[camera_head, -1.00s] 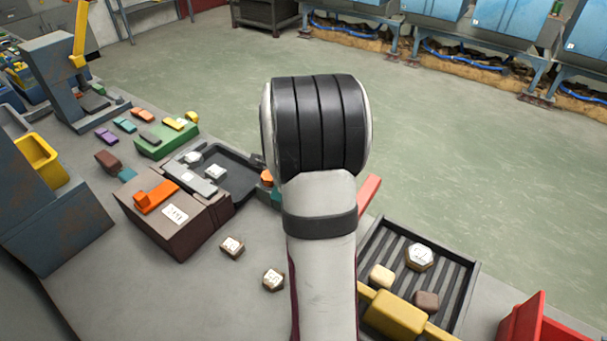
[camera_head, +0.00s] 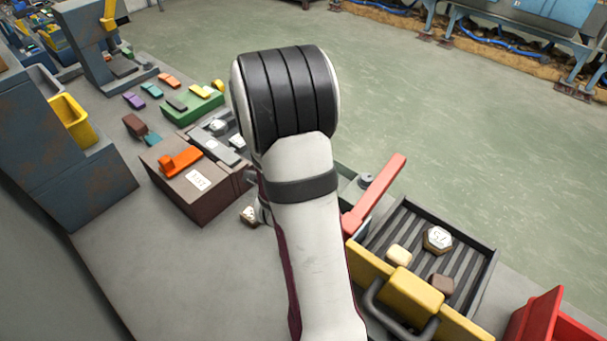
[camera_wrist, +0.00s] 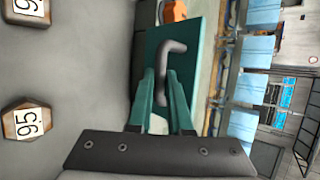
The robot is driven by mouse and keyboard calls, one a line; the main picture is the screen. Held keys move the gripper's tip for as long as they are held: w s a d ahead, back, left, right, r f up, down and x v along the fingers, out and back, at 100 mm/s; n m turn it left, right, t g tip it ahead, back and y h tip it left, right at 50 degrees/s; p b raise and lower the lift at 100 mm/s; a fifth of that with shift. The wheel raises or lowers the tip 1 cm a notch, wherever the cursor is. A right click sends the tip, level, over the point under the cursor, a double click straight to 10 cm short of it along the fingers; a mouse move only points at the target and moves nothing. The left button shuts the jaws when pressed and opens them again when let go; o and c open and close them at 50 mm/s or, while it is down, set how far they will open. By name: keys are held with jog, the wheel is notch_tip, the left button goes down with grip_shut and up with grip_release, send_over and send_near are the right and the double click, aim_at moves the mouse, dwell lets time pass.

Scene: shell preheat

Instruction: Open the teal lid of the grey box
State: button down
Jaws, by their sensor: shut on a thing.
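In the wrist view, the teal lid (camera_wrist: 197,70) is a flat panel with a dark grey bent handle (camera_wrist: 172,50). My gripper (camera_wrist: 163,80) has its teal fingers either side of this handle and is shut on it. The lid's exact angle cannot be told. In the head view, my arm covers the gripper, the lid and most of the grey box. A small grey-green part (camera_head: 349,188) shows just right of my arm; I cannot tell whether it belongs to the box.
A red bar (camera_head: 375,193) rises close to my arm's right. A ribbed tray (camera_head: 478,262) with a yellow front and a red bin (camera_head: 540,318) stand further right. A brown box (camera_head: 205,195) with an orange handle stands left. Labelled blocks (camera_wrist: 27,121) lie on the bench.

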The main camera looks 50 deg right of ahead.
jog(key=shift+s+a, duration=0.1)
dwell(0.4)
jog(key=c, duration=0.8)
grip_release()
jog(key=shift+c, duration=0.2)
